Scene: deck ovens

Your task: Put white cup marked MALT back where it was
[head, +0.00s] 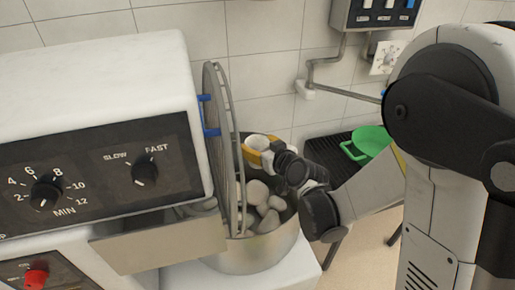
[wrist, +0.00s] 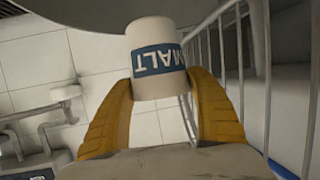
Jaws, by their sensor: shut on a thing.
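The white cup marked MALT (wrist: 152,35) is between the yellow fingers of my gripper (wrist: 160,88) in the wrist view, its blue label reading upside down there. My gripper is shut on it. In the head view the white cup (head: 258,143) shows small at the end of my gripper (head: 256,153), over the metal mixer bowl (head: 262,254) and beside its raised wire guard (head: 222,140). Most of the label is hidden in the head view.
Several pale dough lumps (head: 265,204) lie in the bowl. The mixer body (head: 100,110) with knobs stands at the left. A green basin (head: 368,143) sits on a black ribbed surface (head: 325,154) at the right. The tiled wall (head: 270,60) and pipes are behind.

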